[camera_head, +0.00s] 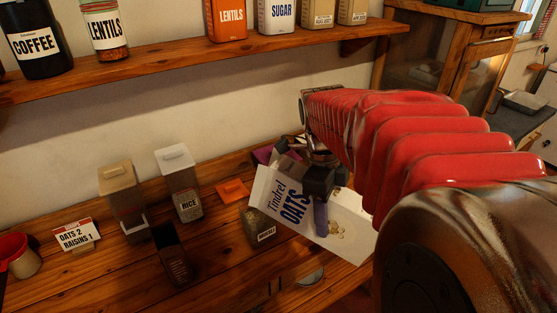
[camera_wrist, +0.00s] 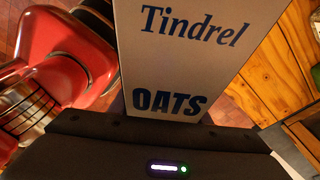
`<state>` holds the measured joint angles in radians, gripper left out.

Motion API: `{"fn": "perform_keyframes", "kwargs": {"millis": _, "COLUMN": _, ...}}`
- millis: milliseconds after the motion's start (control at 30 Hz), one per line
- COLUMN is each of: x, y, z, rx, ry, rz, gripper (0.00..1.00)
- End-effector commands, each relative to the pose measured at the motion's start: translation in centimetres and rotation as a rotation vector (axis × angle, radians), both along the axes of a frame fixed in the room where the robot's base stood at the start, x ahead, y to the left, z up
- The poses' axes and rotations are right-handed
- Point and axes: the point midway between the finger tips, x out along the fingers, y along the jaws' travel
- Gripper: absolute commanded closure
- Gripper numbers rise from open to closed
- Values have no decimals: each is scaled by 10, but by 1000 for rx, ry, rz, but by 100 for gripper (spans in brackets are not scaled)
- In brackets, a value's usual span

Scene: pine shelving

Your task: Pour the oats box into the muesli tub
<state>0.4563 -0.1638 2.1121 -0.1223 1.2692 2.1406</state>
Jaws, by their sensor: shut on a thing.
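The white oats box (camera_head: 269,192), marked "Tindrel OATS", is held by my gripper (camera_head: 320,195) and tilted far over, its top end toward the left. It also fills the middle of the wrist view (camera_wrist: 195,65). My gripper is shut on the box, with a purple finger across its front. The muesli tub (camera_head: 256,226), a see-through container with a "MUESLI" label, stands on the counter just below the box's left end. The box hides part of the tub's top. Pale flakes show on the box's lower right; I cannot tell whether they are printed.
An orange lid (camera_head: 232,190) lies behind the tub. Left stand a rice container (camera_head: 180,178), a tan-topped container (camera_head: 118,184), a dark open container (camera_head: 171,258), a sign reading "OATS 2 RAISINS 1" (camera_head: 76,235) and a red cup (camera_head: 18,256). A shelf (camera_head: 180,65) with jars runs above.

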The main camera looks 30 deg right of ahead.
Motion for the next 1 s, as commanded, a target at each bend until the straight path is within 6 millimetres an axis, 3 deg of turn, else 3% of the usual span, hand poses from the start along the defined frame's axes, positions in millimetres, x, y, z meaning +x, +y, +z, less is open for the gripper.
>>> {"fn": "perform_keyframes", "kwargs": {"millis": 533, "x": -3, "y": -2, "z": -7, "rx": 38, "ry": -60, "rz": -4, "gripper": 84}}
{"fn": "perform_keyframes", "kwargs": {"millis": 1000, "x": -7, "y": -5, "z": -14, "rx": 171, "ry": -260, "rz": -6, "gripper": 84}}
